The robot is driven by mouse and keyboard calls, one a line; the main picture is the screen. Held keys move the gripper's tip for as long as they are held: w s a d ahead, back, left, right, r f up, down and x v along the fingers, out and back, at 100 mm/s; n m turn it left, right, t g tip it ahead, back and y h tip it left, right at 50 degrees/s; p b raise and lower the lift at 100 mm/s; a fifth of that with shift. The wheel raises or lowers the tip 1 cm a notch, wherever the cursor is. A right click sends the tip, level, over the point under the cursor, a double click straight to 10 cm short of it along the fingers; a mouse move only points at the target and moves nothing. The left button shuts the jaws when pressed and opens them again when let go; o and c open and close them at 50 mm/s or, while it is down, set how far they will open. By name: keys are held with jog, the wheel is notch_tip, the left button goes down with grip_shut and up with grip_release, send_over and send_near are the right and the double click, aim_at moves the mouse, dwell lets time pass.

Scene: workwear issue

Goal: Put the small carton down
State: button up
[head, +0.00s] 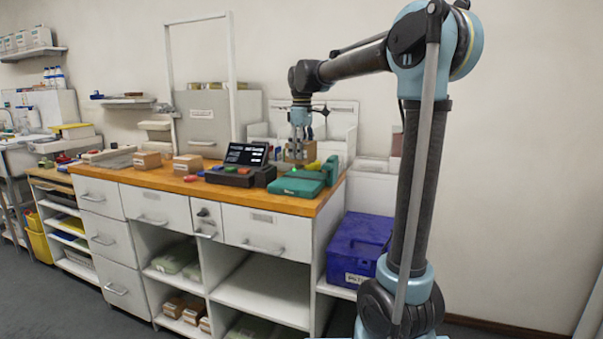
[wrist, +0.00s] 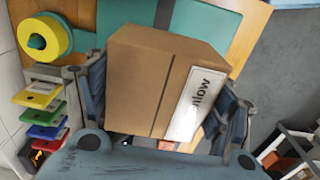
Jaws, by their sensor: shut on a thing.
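A small brown carton with a white label (wrist: 150,80) sits between the fingers of my gripper (wrist: 165,100) in the wrist view. The gripper is shut on it, one finger on each side. In the head view my gripper (head: 298,135) points down over the right end of the wooden counter (head: 258,198), with the carton (head: 308,152) at its fingertips. The carton is above and behind a teal device (head: 300,184). Whether its underside touches anything is hidden.
A dark terminal with a screen (head: 245,155) stands left of the teal device. Two other cartons (head: 147,160) (head: 187,163) stand farther left on the counter. A yellow roll (wrist: 45,40) is near the carton in the wrist view. A blue crate (head: 358,247) stands lower right.

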jog(key=shift+s+a+f, duration=0.1)
jog(key=shift+a+f, duration=0.05)
jog(key=shift+f, duration=3)
jog(key=o, duration=1.2)
jog(key=shift+f, duration=0.1)
